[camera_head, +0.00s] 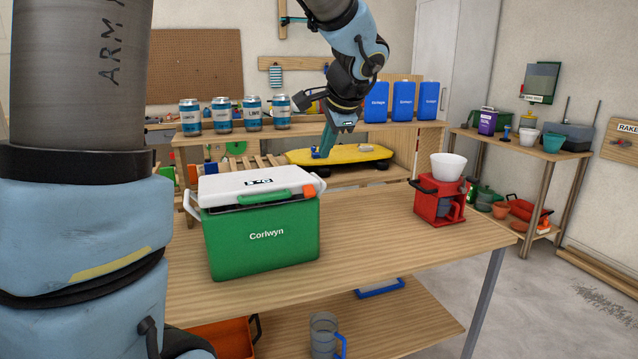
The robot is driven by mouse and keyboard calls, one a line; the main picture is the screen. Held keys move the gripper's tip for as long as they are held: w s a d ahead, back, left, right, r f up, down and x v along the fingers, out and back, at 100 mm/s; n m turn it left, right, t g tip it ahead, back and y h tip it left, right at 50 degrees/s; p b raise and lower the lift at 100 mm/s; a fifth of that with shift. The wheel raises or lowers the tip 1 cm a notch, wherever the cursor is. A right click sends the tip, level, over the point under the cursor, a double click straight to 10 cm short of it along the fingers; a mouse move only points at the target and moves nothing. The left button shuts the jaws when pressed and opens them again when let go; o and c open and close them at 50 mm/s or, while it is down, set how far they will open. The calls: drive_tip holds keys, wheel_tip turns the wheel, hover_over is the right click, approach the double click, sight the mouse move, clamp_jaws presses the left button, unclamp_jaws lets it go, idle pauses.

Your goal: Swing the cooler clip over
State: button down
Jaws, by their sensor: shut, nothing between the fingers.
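The green cooler (262,240) with a white lid (250,183) stands on the wooden bench, its front marked "Corlwyn". A small orange clip (309,191) sits at the right end of the lid's front edge. A green strip (263,196) runs along that edge beside it. The lid looks slightly tilted; I cannot tell whether it is fully seated. My gripper (323,151) points down with its fingers together and empty. In the picture it is above and slightly right of the clip, apart from it and overlapping the yellow board behind; its exact depth is unclear.
A red coffee maker with a white cone (448,168) stands at the bench's right end. Bare bench top (375,235) lies between it and the cooler. Behind are a yellow board (350,157) and a shelf with cans (253,112) and blue packs (403,101).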

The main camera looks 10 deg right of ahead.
sight(310, 192)
drive_tip(key=shift+f, duration=0.1)
drive_tip(key=p+x, duration=0.2)
drive_tip(key=x, duration=1.2)
drive_tip(key=shift+w+a, duration=0.1)
drive_tip(key=shift+b, duration=0.3)
drive_tip(key=shift+f+b, duration=0.3)
drive_tip(key=shift+b, duration=0.7)
drive_tip(key=shift+r+t+b, duration=0.1)
drive_tip(key=shift+t+b, duration=0.2)
drive_tip(key=shift+b, duration=0.05)
drive_tip(key=b, duration=0.4)
drive_tip(key=t+b, duration=0.1)
drive_tip(key=b, duration=0.3)
drive_tip(key=shift+s+f+t, duration=0.25)
drive_tip(key=shift+f+t, duration=0.05)
drive_tip(key=shift+f, duration=0.05)
